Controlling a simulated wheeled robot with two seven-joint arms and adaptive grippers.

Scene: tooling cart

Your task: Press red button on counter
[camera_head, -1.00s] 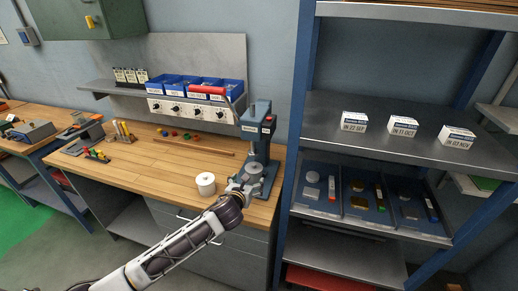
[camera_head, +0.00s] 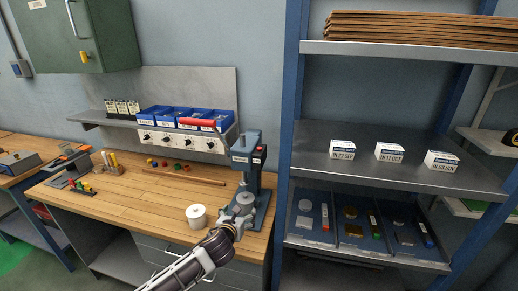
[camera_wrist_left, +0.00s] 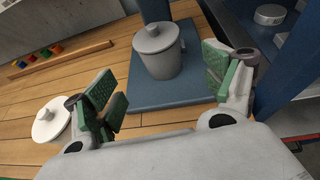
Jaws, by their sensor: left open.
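A blue-grey press (camera_head: 247,150) stands at the right end of the wooden counter (camera_head: 120,208). Its head has a small red spot on the side; I cannot tell if this is a button. Small red, green, yellow and blue pieces (camera_head: 170,166) lie at the counter's back; they show in the left wrist view (camera_wrist_left: 42,54). A grey lidded pot (camera_head: 245,198) sits on the press's blue base, also in the left wrist view (camera_wrist_left: 157,52). My left gripper (camera_head: 238,220) is near its front; its green-padded fingers (camera_wrist_left: 165,88) are open and empty. My right gripper is out of view.
A white lidded pot (camera_head: 196,216) stands left of my left gripper. A blue-framed rack (camera_head: 285,130) rises close on the right. The counter's left middle is bare.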

